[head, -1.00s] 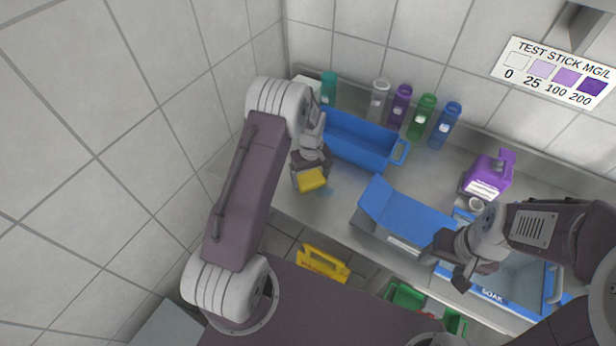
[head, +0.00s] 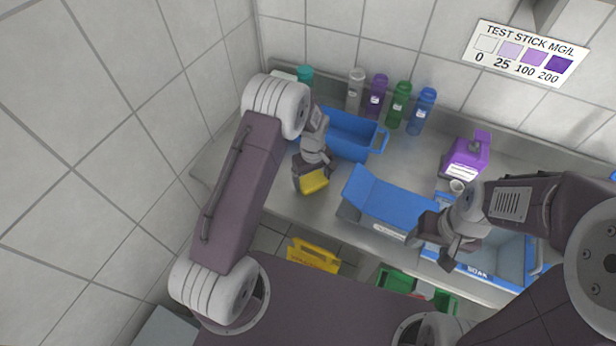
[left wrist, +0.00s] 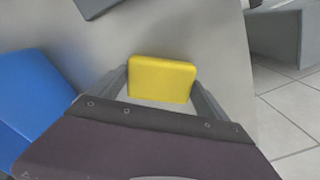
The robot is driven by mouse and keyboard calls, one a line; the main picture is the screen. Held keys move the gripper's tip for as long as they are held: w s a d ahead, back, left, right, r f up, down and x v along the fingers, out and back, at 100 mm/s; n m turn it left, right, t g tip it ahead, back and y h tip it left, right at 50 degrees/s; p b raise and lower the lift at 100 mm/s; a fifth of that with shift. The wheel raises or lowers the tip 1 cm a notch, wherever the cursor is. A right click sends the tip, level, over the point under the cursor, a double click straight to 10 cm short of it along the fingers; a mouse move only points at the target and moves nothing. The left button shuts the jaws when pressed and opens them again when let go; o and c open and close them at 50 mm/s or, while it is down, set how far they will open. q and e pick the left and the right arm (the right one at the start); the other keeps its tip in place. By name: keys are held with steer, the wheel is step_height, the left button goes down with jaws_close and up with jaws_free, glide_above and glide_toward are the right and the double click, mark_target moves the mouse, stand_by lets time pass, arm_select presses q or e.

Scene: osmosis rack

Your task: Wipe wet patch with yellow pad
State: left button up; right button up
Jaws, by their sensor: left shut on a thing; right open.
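The yellow pad (head: 314,181) is held in my left gripper (head: 312,176), low over the steel counter near its front edge. In the left wrist view the pad (left wrist: 162,79) sits upright between the two fingers of the left gripper (left wrist: 163,95), which are shut on it. I cannot tell whether the pad touches the counter. I see no clear wet patch now; the spot where a bluish patch showed earlier is around the pad and gripper. My right gripper (head: 438,258) is open and empty, above the front of the soak tray.
A blue tub (head: 350,135) stands right behind the pad. A blue lidded box (head: 390,203) and the soak tray (head: 512,277) fill the counter's right. Several bottles (head: 398,104) line the back, with a purple jug (head: 466,157) to the right. A yellow sign (head: 314,256) is below the edge.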

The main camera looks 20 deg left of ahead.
mark_target(321, 184)
arm_select(q)
steer(key=shift+s+d, duration=0.1)
steer(key=shift+d, duration=0.35)
steer(key=shift+s+d, duration=0.15)
steer(key=shift+d, duration=1.2)
steer(key=shift+s+d+f, duration=0.1)
steer(key=shift+s+d, duration=0.05)
steer(key=shift+d, duration=0.55)
steer(key=shift+s+d, duration=0.1)
steer(key=shift+d, duration=0.75)
steer(key=shift+p, duration=0.3)
steer(key=shift+w+a, duration=0.25)
steer(key=shift+a, duration=1.55)
steer(key=shift+w+a, duration=0.15)
steer(key=shift+a, duration=1.05)
steer(key=shift+w+a, duration=0.1)
steer(key=shift+a, duration=0.45)
arm_select(e)
steer(key=shift+a+r, duration=0.1)
steer(key=shift+r, duration=0.3)
